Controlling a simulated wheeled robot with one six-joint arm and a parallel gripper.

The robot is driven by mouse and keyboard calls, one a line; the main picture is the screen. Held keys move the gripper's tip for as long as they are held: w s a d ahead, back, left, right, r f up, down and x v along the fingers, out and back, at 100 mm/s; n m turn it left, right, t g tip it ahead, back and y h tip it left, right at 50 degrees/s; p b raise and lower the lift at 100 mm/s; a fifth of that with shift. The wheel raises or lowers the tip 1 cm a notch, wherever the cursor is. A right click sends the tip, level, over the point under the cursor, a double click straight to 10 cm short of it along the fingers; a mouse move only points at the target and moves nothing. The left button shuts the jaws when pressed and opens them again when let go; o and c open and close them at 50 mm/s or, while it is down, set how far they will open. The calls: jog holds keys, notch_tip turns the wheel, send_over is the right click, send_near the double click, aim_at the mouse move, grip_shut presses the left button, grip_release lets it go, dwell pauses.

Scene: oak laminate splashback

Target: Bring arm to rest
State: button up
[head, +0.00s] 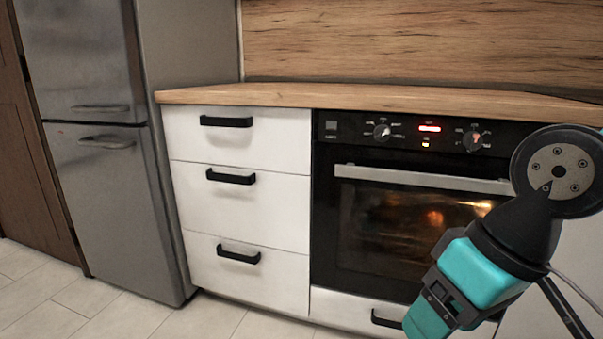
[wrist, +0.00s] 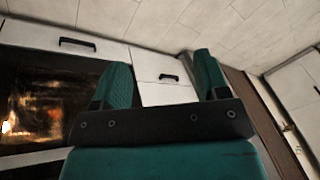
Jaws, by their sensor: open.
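My gripper (wrist: 162,68) is open in the wrist view. Its two teal fingers stand apart, with only the cabinet fronts and floor showing between them. Nothing is held. In the head view my teal and black arm comes in at the right, in front of the oven's right side, and points down and left. Its teal end reaches the bottom edge of the picture, where the fingertips are not clearly seen.
A lit oven (head: 400,225) stands below a wooden worktop (head: 300,95). White drawers (head: 240,190) with black handles are left of it, then a grey fridge (head: 95,160). Pale tiled floor (head: 130,311) is clear in front. The visible worktop is bare.

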jog(key=s+n+g, duration=0.1)
jog(key=s+n, duration=0.1)
jog(key=s, duration=0.3)
notch_tip(320, 180, up, 38)
jog(key=p, duration=3.8)
jog(key=shift+w+f+y, duration=0.15)
jog(key=shift+w+y, duration=0.15)
